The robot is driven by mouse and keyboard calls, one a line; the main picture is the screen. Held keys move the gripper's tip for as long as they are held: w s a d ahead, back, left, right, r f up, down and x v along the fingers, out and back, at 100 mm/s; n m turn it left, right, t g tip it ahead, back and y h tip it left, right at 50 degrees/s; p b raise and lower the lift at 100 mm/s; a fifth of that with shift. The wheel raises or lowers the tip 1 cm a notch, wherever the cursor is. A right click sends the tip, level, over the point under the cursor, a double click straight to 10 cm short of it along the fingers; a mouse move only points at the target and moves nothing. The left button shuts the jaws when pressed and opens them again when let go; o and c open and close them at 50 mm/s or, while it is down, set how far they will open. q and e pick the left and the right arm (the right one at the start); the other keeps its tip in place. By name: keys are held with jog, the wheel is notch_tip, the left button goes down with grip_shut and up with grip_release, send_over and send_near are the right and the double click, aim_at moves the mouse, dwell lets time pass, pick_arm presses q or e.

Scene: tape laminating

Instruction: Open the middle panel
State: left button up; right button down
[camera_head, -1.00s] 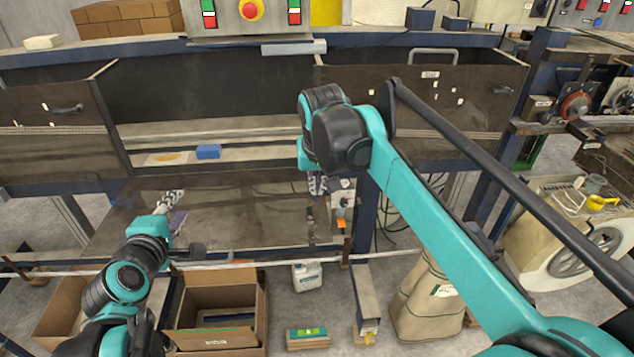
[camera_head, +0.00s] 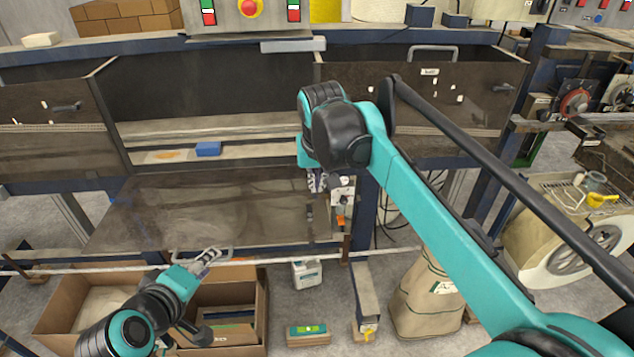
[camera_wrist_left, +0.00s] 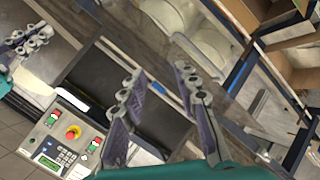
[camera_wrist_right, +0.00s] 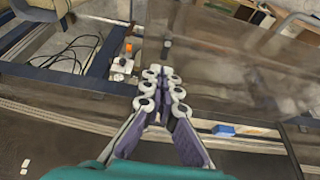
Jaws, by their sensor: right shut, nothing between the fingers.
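The middle panel (camera_head: 190,215) is a dark, glossy sheet that hangs folded down and out in the head view, below an open bay between the two side panels. My left gripper (camera_head: 208,257) is in front of the panel's near edge, apart from it. The left wrist view shows its fingers (camera_wrist_left: 160,90) spread with nothing between them. My right gripper (camera_head: 318,183) is by the panel's right edge, partly hidden by my arm in the head view. In the right wrist view its fingers (camera_wrist_right: 161,75) are together and empty, near the panel (camera_wrist_right: 230,65); contact cannot be told.
The left side panel (camera_head: 50,110) and right side panel (camera_head: 475,90) stand upright. A blue block (camera_head: 208,149) sits inside the bay. A control box (camera_head: 250,15) is above. Cardboard boxes (camera_head: 262,310), a white jug (camera_head: 306,274) and a sack (camera_head: 430,295) stand on the floor.

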pick_arm(q)
jog(key=s+d+f+m+g+y+p, duration=0.1)
jog(key=s+f+m+g, duration=0.3)
jog(key=f+m, duration=0.5)
jog(key=shift+s+d+f+m+p, duration=0.3)
jog(key=shift+d+m+p, duration=0.2)
jog(key=shift+m, duration=0.1)
pick_arm(e)
jog(key=shift+w+r, duration=0.25)
jog(key=shift+r, duration=0.15)
